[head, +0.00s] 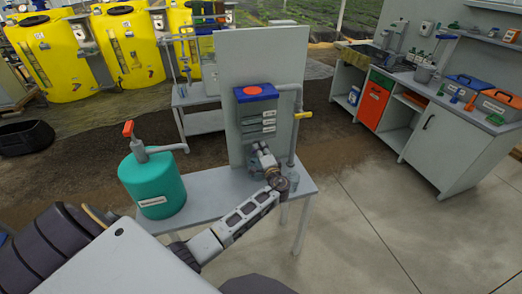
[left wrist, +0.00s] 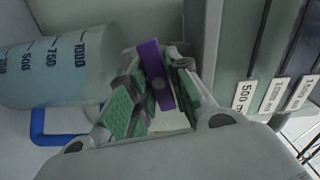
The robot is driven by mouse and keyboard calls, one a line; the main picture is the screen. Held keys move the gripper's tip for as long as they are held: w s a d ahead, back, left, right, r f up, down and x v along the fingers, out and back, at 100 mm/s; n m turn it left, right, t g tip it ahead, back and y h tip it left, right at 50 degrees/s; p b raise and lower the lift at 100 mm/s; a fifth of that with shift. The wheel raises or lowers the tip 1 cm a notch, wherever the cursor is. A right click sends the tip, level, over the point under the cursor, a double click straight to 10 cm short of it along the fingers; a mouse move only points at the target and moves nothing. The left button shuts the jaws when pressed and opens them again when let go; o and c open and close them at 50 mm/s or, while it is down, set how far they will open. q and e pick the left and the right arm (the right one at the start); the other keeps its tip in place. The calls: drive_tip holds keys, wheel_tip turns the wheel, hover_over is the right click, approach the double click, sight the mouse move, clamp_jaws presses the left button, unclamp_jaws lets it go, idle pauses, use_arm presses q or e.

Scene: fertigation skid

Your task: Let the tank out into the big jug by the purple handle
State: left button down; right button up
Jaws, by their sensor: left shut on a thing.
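My left gripper (head: 259,150) is in front of the grey panel on the small bench. In the left wrist view my gripper (left wrist: 152,98) has its green pads on either side of the purple handle (left wrist: 155,72), shut on it. A clear jug (left wrist: 62,68) with dark marks, among them 500, 750 and 1000, shows beside the handle and appears sideways in this view. In the head view a clear vessel (head: 293,180) stands at the bench's right end; I cannot tell if it is the same jug. My right gripper is not in view.
A teal tank (head: 153,187) with an orange-handled pump stands left on the bench (head: 205,204). A blue edge (left wrist: 38,130) lies near the jug.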

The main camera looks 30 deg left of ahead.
use_arm(q)
drive_tip(key=shift+f+m, duration=0.1)
drive_tip(key=shift+m, duration=1.1)
drive_tip(key=c, duration=1.7)
unclamp_jaws()
drive_tip(key=shift+v, duration=6.05)
